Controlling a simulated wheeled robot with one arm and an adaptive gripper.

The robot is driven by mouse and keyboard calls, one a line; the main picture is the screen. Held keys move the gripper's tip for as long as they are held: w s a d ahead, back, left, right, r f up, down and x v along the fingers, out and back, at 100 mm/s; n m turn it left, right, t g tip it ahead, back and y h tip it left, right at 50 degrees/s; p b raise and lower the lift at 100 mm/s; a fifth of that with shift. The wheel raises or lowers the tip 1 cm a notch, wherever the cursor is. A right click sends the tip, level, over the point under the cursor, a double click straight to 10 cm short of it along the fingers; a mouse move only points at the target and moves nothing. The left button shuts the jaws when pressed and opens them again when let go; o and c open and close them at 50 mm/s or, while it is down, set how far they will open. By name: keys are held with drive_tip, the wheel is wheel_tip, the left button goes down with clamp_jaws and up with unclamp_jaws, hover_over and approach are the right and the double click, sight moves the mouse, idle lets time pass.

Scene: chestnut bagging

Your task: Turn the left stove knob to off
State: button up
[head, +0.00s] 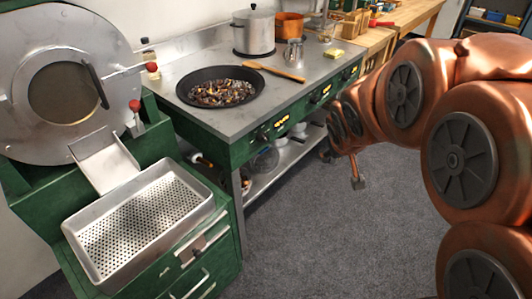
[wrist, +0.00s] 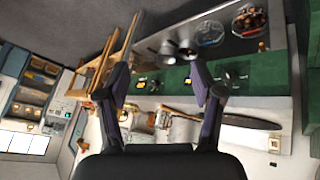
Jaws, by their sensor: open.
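The stove (head: 215,127) has a green front panel with dark knobs and lit orange displays. The left knob (head: 264,134) is small in the head view, and I cannot tell its setting. My gripper (head: 342,168) is in front of the panel, to the right of the left knob and apart from it. In the wrist view my gripper (wrist: 158,68) has its two fingers spread wide, with nothing held between them. Beyond the fingers, the green panel (wrist: 172,78) shows upside down with displays. I cannot tell which knobs are there.
A black pan of chestnuts (head: 220,88), a steel pot (head: 253,30), an orange pot (head: 289,25) and a wooden spoon (head: 275,72) are on the stove top. A perforated tray (head: 145,222) belongs to the green machine at left. The grey floor (head: 330,240) before the stove is clear.

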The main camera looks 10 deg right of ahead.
drive_tip(key=w+d+f+n+t+b, duration=0.2)
drive_tip(key=w+f+t+b, duration=0.25)
drive_tip(key=w, duration=0.65)
drive_tip(key=n+t+y+b, duration=0.4)
drive_tip(key=n+y+b, duration=0.2)
drive_tip(key=y+b, duration=0.85)
approach(267, 141)
drive_tip(key=x, duration=0.3)
drive_tip(key=shift+h, duration=0.25)
drive_tip(key=shift+b+x, duration=0.8)
drive_tip(key=shift+x, duration=2.65)
drive_tip(key=shift+r, duration=0.1)
drive_tip(key=shift+c, duration=0.4)
drive_tip(key=c, duration=1.1)
drive_tip(key=shift+o, duration=0.2)
